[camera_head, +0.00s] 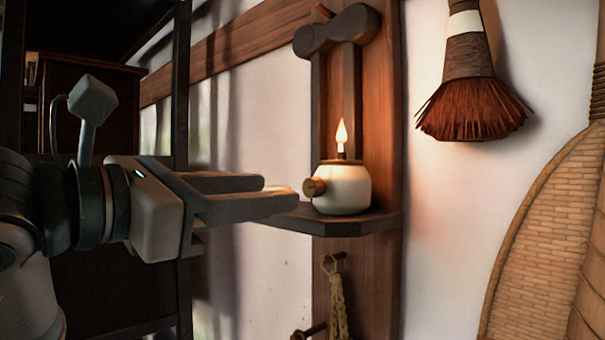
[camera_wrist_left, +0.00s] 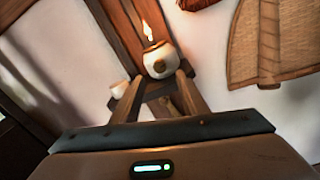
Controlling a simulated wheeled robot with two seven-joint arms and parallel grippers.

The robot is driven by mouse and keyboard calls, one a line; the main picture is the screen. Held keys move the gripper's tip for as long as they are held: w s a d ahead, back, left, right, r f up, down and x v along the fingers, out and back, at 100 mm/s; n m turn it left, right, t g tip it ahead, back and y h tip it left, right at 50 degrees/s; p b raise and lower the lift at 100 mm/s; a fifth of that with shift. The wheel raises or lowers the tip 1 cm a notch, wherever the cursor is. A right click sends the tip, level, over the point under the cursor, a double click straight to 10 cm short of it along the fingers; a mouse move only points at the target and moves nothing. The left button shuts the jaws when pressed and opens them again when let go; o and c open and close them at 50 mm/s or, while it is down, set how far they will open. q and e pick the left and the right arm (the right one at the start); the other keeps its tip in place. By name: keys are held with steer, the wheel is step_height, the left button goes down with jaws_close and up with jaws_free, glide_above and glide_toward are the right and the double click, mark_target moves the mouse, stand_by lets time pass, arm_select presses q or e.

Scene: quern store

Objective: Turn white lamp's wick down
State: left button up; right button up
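The white lamp (camera_head: 343,190) stands upright on a small dark wall shelf (camera_head: 362,224), with a lit flame on top. Its round brass-coloured wick knob (camera_head: 314,188) sticks out from the side facing my left gripper. My left gripper (camera_head: 281,190) is open and empty, its fingertips just short of the knob. In the left wrist view the lamp (camera_wrist_left: 158,60) and its knob (camera_wrist_left: 159,66) show beyond the gap between the two spread fingers (camera_wrist_left: 158,98). Whether a fingertip touches the shelf edge cannot be told. My right gripper is not in view.
A wooden post with a dark bracket (camera_head: 338,30) stands behind the lamp. A rope (camera_head: 338,305) hangs from a peg below the shelf. A brush (camera_head: 472,90) and woven basketry (camera_head: 550,240) hang to the right. A small white object (camera_wrist_left: 119,89) shows beside the left finger.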

mark_target(308, 189)
arm_select(q)
steer(key=p+x, duration=0.2)
steer(key=x, duration=0.4)
steer(key=shift+w+d+r+p, duration=0.1)
steer(key=shift+w+d+p, duration=0.1)
steer(key=shift+p, duration=0.1)
steer(key=shift+w+d, duration=0.35)
steer(key=shift+c, duration=0.2)
jaws_close()
